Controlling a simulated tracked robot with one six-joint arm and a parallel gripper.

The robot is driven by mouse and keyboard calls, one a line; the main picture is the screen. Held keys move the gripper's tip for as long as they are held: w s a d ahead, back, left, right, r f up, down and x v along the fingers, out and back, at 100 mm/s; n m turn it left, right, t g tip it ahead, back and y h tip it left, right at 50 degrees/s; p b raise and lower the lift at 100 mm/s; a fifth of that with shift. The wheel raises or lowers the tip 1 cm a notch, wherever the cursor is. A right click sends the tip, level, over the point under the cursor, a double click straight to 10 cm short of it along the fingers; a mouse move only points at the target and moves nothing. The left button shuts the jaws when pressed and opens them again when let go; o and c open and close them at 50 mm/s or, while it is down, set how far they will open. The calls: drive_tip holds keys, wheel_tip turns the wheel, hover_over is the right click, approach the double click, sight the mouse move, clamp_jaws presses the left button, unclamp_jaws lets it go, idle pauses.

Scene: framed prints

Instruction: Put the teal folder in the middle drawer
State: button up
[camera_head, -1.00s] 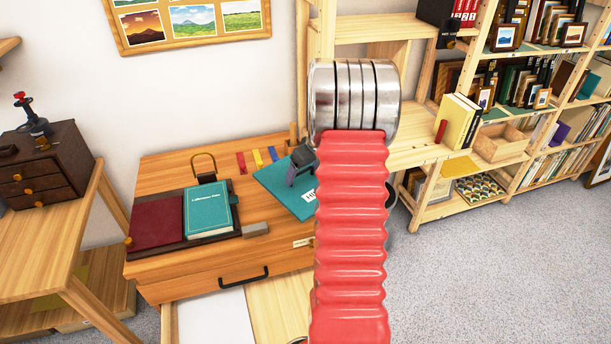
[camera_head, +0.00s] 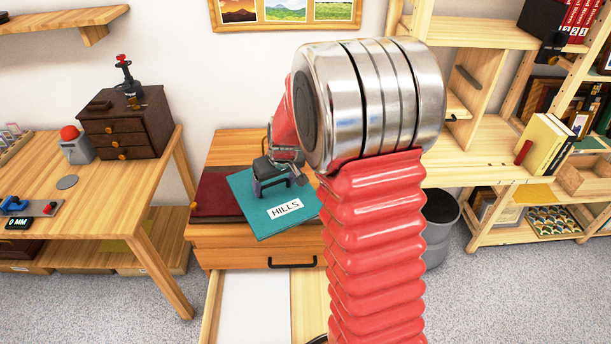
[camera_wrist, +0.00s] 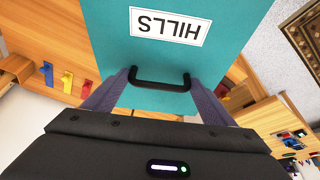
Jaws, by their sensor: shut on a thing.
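The teal folder (camera_head: 250,215), labelled HILLS, has a black handle (camera_wrist: 160,84). My gripper (camera_head: 285,182) is shut on that handle, seen between its fingers (camera_wrist: 158,97) in the wrist view. The folder (camera_wrist: 220,50) is over the front of the wooden cabinet top; I cannot tell its exact height. The cabinet's top drawer (camera_head: 235,257) has a black handle and looks shut. Below it an open drawer (camera_head: 214,300) sticks out toward me, with a white area and a wooden area inside; my arm hides its right part.
A dark red folder or mat (camera_head: 215,195) lies on the cabinet top, partly covered. A small brown drawer chest (camera_head: 125,130) stands on the left table (camera_head: 150,190). Shelves (camera_head: 480,150) and a grey bin (camera_head: 440,225) are at the right. Grey carpet is free in front.

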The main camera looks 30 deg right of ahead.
drive_tip(key=s+a+r, duration=0.1)
drive_tip(key=a, duration=1.2)
drive_tip(key=shift+s+n, duration=0.3)
drive_tip(key=shift+s, duration=0.05)
drive_tip(key=shift+a+r, duration=0.1)
